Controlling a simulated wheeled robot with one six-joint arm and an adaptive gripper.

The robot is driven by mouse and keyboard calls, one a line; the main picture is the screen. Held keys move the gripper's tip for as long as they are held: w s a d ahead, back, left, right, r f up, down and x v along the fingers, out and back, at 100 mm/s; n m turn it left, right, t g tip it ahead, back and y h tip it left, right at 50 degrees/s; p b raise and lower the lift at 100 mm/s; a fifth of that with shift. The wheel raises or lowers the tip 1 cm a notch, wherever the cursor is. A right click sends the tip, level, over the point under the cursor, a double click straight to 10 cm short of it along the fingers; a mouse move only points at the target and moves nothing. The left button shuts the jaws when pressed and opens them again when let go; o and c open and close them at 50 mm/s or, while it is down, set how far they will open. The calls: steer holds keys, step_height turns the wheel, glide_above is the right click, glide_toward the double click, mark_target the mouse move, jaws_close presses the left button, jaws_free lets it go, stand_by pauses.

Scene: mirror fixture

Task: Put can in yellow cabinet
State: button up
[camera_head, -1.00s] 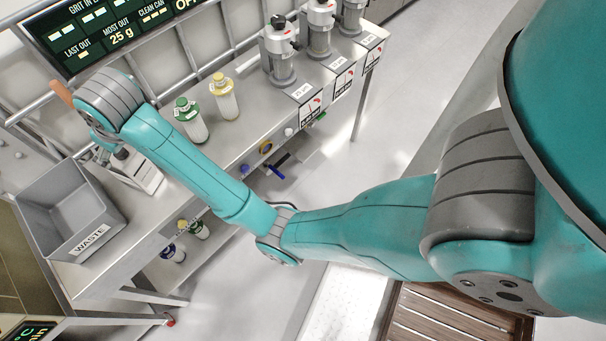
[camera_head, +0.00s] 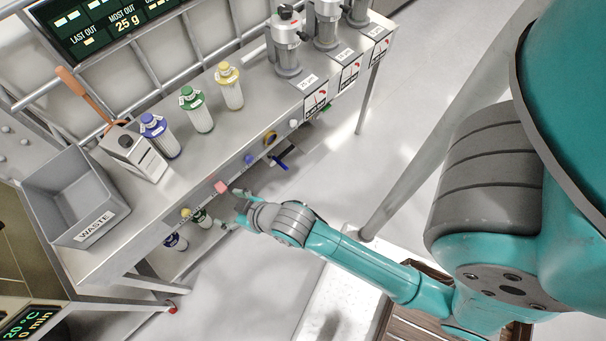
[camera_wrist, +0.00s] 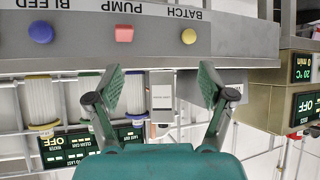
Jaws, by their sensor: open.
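I cannot make out a can or a yellow cabinet for certain in either view. My gripper (camera_head: 233,207) is low in front of the steel bench's front edge in the head view, near a pink square button (camera_head: 221,187). In the wrist view my gripper (camera_wrist: 161,86) has its two fingers spread wide, with nothing between them. The pink button (camera_wrist: 124,33) shows beyond the fingers, on a grey panel labelled PUMP, between a blue button (camera_wrist: 41,32) and a yellow button (camera_wrist: 189,36). The wrist view is upside down.
On the bench stand bottles with blue (camera_head: 160,137), green (camera_head: 197,112) and yellow (camera_head: 230,88) caps, a grey WASTE bin (camera_head: 75,200) and metal grinder-like units (camera_head: 285,45). More bottles (camera_head: 175,242) stand on the lower shelf.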

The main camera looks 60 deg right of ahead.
steer(key=s+r+t, duration=0.1)
steer(key=s+r, duration=0.1)
steer(key=s, duration=1.1)
steer(key=shift+s+t, duration=0.4)
steer(key=shift+o, duration=0.2)
steer(key=s+r+t, duration=0.2)
steer(key=s+r, duration=0.7)
steer(key=s, duration=0.3)
steer(key=shift+d, duration=0.1)
